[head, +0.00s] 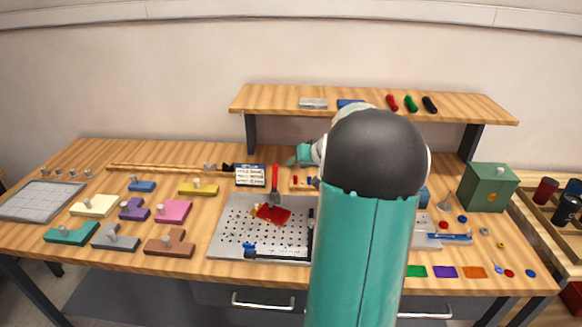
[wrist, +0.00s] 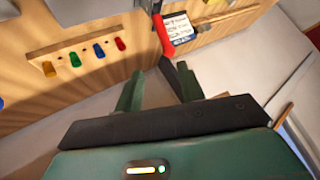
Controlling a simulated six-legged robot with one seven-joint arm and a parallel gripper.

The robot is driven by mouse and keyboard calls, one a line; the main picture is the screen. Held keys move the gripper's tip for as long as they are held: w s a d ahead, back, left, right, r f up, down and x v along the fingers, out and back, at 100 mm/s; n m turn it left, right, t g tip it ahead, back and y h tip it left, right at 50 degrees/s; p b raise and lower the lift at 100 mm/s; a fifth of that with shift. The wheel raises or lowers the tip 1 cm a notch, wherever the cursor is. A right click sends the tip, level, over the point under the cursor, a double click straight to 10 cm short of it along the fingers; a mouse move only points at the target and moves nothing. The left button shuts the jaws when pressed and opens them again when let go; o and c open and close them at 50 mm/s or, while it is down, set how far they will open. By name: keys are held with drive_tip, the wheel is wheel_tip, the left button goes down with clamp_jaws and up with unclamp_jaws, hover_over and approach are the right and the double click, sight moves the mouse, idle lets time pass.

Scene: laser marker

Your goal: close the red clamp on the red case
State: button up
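The red clamp (head: 275,178) stands on the perforated plate in the head view, its red handle pointing up. Just below it lies the flat red case (head: 273,214), with small orange parts at its left edge. In the wrist view a red handle (wrist: 162,35), likely the clamp's, shows beyond my fingertips. My gripper (wrist: 158,85) is open, its two green fingers apart. A dark bar lies beside the right finger; I cannot tell what it belongs to. The red case is not seen in the wrist view. In the head view my arm hides part of the plate's right side.
The perforated plate (head: 230,240) lies mid-table. A small sign (head: 250,175) stands behind it and also shows in the wrist view (wrist: 180,30). Coloured blocks (head: 170,211) lie left. A raised shelf (head: 290,96) runs behind; a green box (head: 488,187) stands right.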

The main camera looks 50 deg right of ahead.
drive_tip(key=shift+s+a+r, duration=0.1)
drive_tip(key=shift+s+r, duration=0.05)
drive_tip(key=shift+s, duration=0.1)
drive_tip(key=shift+c, duration=0.2)
